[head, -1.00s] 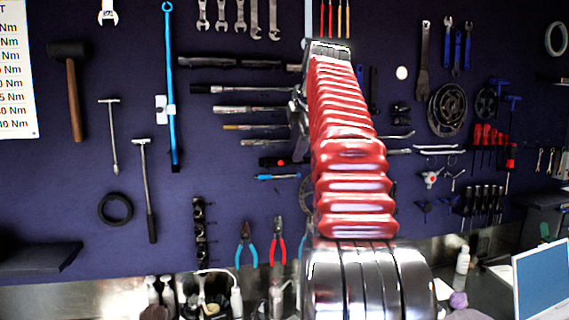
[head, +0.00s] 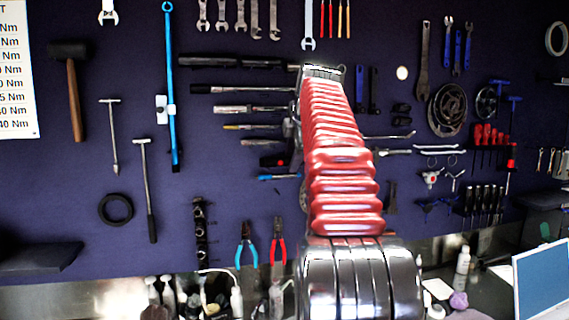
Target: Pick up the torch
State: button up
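I cannot make out a torch in the head view. My arm, with its red ribbed cover and chrome base, rises in the middle of the picture and hides part of the tool wall and bench behind it. My gripper's fingers cannot be made out; the arm's far end shows only a metal band at its top.
A dark tool wall carries a mallet (head: 72,95), a blue bar (head: 170,90), pliers (head: 246,245) and several wrenches. Below is a bench with small bottles, a white bottle (head: 462,268), a purple lump (head: 458,300) and a blue-screened panel (head: 542,283). A dark shelf (head: 40,257) juts out at left.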

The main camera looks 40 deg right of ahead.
jog(key=shift+c, duration=0.4)
grip_shut()
jog(key=shift+s+r, duration=0.1)
jog(key=shift+r, duration=0.25)
jog(key=s+a, duration=0.4)
jog(key=s, duration=0.4)
jog(key=s+a, duration=0.4)
jog(key=s, duration=0.3)
jog(key=shift+s+a, duration=0.35)
dwell(0.5)
